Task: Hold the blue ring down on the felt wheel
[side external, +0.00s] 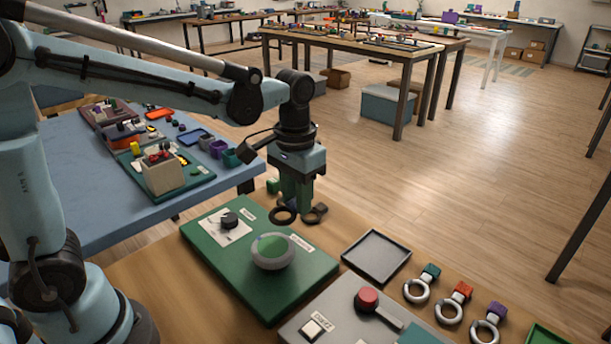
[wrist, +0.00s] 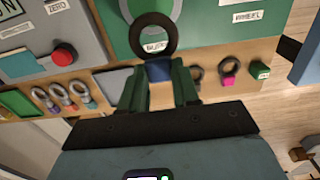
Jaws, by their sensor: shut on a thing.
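My gripper (side external: 297,200) is shut on the blue block-shaped tab (wrist: 158,70) of a dark ring (wrist: 152,37). The ring sticks out flat ahead of the fingers, and it also shows in the side view (side external: 283,214). The felt wheel (side external: 272,250) is a grey round disc with a green top on the green board. In the side view the ring is apart from the wheel, beyond its far side. In the wrist view the ring covers part of the wheel's pale rim (wrist: 178,12). The ring's exact height is hard to tell.
The green board (side external: 215,235) carries a dark knob (side external: 230,220) on a white plate. Other dark rings (side external: 314,213) lie beyond the board. An empty grey tray (side external: 376,256), a panel with a red button (side external: 366,299) and several shiny tabbed rings (side external: 450,312) stand at the right.

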